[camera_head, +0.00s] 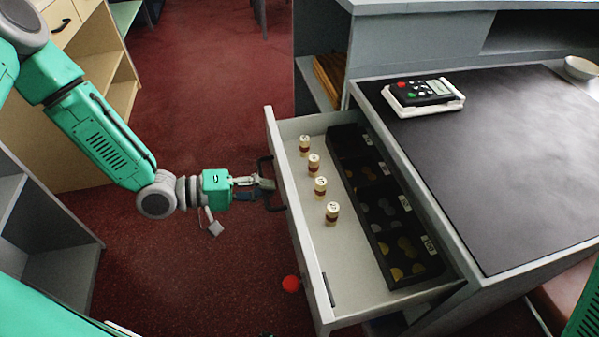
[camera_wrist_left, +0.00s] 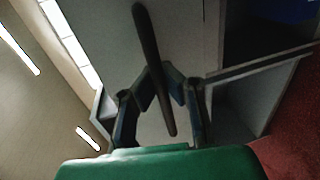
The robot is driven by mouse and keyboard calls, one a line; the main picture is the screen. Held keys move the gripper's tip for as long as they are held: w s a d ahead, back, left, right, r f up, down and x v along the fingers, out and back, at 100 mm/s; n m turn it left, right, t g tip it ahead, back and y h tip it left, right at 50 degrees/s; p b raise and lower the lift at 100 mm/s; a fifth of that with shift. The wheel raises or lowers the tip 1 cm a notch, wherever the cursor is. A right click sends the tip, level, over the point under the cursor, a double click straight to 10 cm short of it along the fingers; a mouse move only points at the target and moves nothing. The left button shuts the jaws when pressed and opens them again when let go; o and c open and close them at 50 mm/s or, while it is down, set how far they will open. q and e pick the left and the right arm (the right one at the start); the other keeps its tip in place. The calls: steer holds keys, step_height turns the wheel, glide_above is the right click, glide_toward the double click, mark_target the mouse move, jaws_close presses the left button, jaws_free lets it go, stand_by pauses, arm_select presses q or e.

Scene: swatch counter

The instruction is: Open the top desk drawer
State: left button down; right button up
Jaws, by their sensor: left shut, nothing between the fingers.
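The top desk drawer (camera_head: 308,262) is pulled well out from the desk, showing its inside in the head view. Its dark bar handle (camera_head: 266,186) is on the front panel facing left. My left gripper (camera_head: 262,184) is at this handle, shut with nothing held. In the left wrist view the handle (camera_wrist_left: 153,65) crosses in front of the fingers (camera_wrist_left: 160,100); I cannot tell whether they touch it. My right gripper is not in view.
The drawer holds several coin rolls (camera_head: 320,187) and a black coin tray (camera_head: 385,215). A card terminal (camera_head: 422,92) lies on the desk's black top (camera_head: 500,150). A bowl (camera_head: 581,68) stands at the far right. Red carpet (camera_head: 200,60) is clear left of the drawer.

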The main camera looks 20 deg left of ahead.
arm_select(q)
steer(key=s+a, duration=0.1)
steer(key=a, duration=0.1)
steer(key=s+a, duration=0.1)
steer(key=shift+s+a+f+p, duration=0.1)
steer(key=shift+a+p, duration=0.25)
steer(key=shift+p, duration=0.05)
steer(key=c, duration=1.6)
jaws_free()
steer(key=v, duration=1.2)
